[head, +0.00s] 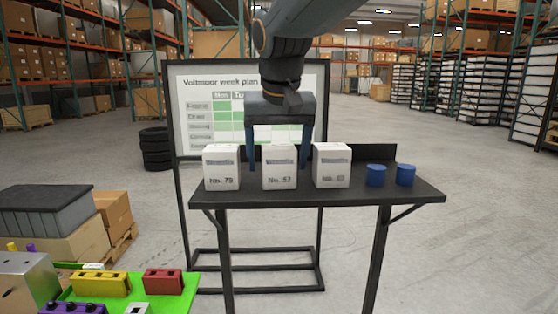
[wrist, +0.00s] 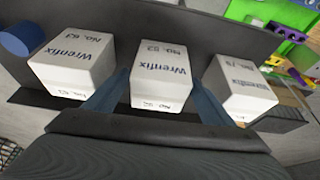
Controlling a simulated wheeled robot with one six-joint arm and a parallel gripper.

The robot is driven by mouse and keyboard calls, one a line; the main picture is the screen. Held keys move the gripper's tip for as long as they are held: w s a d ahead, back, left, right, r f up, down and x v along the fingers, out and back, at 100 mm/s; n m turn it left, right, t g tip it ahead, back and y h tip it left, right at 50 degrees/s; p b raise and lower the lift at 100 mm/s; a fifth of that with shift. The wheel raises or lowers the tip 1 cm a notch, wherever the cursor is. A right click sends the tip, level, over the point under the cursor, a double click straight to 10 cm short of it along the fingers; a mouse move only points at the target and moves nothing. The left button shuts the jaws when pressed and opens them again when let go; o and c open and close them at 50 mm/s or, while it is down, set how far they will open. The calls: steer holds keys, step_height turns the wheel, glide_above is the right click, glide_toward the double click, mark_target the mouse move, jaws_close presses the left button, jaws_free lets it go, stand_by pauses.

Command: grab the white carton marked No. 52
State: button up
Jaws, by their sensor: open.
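Three white cartons stand in a row on a dark shelf table (head: 400,192). The middle carton (head: 280,178) has a small label that seems to read No. 52; it also shows in the wrist view (wrist: 160,70), marked Wrenfix. My gripper (head: 278,165) is open, pointing down over the middle carton, with one finger at each side of it. In the wrist view the fingers flank this carton; I cannot tell whether they touch it. The left carton (head: 221,168) seems marked No. 79, the right carton (head: 331,166) No. 63.
Neighbouring cartons leave narrow gaps beside my fingers. Two blue cylinders (head: 376,175) stand at the table's right end. A framed week-plan board (head: 190,110) stands behind. A green surface (head: 178,296) with coloured blocks is at the lower left. The floor at right is open.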

steer(key=shift+x, duration=1.15)
steer(key=c, duration=1.4)
steer(key=shift+r, duration=0.1)
